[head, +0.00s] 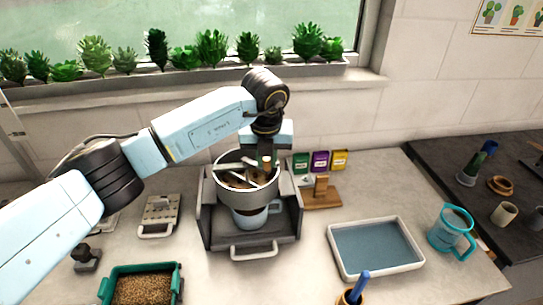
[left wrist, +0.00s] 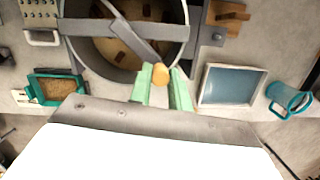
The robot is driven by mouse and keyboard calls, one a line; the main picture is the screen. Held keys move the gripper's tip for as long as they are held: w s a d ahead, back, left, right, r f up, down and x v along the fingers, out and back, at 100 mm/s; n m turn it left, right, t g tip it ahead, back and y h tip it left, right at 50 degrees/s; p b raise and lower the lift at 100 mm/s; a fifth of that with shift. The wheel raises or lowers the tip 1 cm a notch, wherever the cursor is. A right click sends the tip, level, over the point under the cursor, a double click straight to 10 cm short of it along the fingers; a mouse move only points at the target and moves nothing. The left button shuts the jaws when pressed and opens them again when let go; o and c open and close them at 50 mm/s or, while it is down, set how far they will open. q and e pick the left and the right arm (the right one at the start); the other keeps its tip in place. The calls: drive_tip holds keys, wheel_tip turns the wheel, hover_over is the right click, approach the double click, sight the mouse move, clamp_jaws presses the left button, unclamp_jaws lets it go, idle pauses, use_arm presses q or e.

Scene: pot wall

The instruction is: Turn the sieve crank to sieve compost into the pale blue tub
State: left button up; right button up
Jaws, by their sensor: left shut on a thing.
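The sieve (head: 246,203) is a round grey drum set in a dark grey frame (head: 290,232). Brown compost (left wrist: 108,50) lies inside it under a grey crank bar (left wrist: 131,38). My left gripper (head: 265,163) is over the drum's back right rim, with its green fingers (left wrist: 160,88) shut around the crank's tan knob (left wrist: 160,72). The pale blue tub (head: 262,217) stands under the drum inside the frame; its inside is hidden by the drum. My right gripper is in neither view.
A green tray of grains (head: 178,287) and a metal plate with a handle (head: 160,214) stand at left. A blue-floored white tray (head: 343,273) and a teal jug (head: 453,230) stand at right. Seed packets (head: 321,161) and a wooden stand (head: 321,193) are behind. A blue-handled tool (head: 361,285) is in front.

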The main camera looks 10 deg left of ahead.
use_arm(q)
drive_tip(key=shift+w+d+n+y+b, duration=0.2)
drive_tip(key=shift+w+n, duration=0.2)
drive_tip(key=shift+n, duration=0.3)
drive_tip(key=shift+w+d+n+y+b, duration=0.15)
drive_tip(key=shift+w+n, duration=0.25)
drive_tip(key=shift+n, duration=0.3)
drive_tip(key=shift+w, duration=0.1)
drive_tip(key=w+n+b, duration=0.1)
drive_tip(key=n, duration=0.1)
drive_tip(key=w+n, duration=0.1)
drive_tip(key=n, duration=0.1)
drive_tip(key=shift+w+d+y+b, duration=0.15)
drive_tip(key=shift+y+b, duration=0.2)
drive_tip(key=o, duration=0.7)
drive_tip(key=shift+g, duration=0.3)
wheel_tip(320, 180, up, 5)
drive_tip(key=p, duration=0.3)
